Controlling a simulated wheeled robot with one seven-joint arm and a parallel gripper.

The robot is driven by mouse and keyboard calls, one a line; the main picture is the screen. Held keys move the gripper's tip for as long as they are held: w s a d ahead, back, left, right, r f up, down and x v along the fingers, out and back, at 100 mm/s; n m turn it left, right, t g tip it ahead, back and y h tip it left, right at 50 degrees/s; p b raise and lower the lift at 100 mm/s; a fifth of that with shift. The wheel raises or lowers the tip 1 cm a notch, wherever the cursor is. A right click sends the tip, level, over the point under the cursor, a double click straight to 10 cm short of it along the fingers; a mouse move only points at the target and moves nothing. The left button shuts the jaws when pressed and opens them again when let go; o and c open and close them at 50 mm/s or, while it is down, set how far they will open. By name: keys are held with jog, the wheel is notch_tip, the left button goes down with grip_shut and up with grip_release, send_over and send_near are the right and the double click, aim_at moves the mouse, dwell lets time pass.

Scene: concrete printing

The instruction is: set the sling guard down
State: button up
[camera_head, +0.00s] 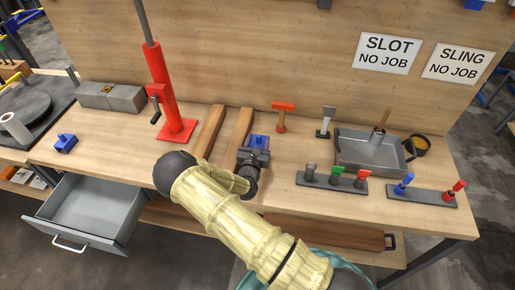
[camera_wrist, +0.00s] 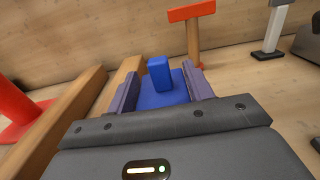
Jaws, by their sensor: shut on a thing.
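The sling guard, a blue block with a raised blue grip, is in my gripper (camera_wrist: 163,93). In the wrist view the guard (camera_wrist: 160,78) sits between the two dark purple fingers. In the head view my gripper (camera_head: 254,155) is over the workbench (camera_head: 300,212), and the guard (camera_head: 259,141) shows just beyond it, at the right side of the right wooden bar (camera_head: 238,132). The guard's underside is hidden, so I cannot tell whether it touches the bench or the bar.
Another wooden bar (camera_head: 208,131) and a red jack-like post (camera_head: 176,130) stand left. An orange-topped tool (camera_head: 282,112) is behind the gripper. A grey tray (camera_head: 352,150) and peg racks (camera_head: 333,183) are right. A similar blue piece (camera_head: 66,143) lies far left, above an open drawer (camera_head: 90,208).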

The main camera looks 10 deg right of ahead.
jog(key=shift+f+p, duration=0.3)
jog(key=shift+f, duration=1.75)
jog(key=shift+f, duration=0.15)
jog(key=o, duration=1)
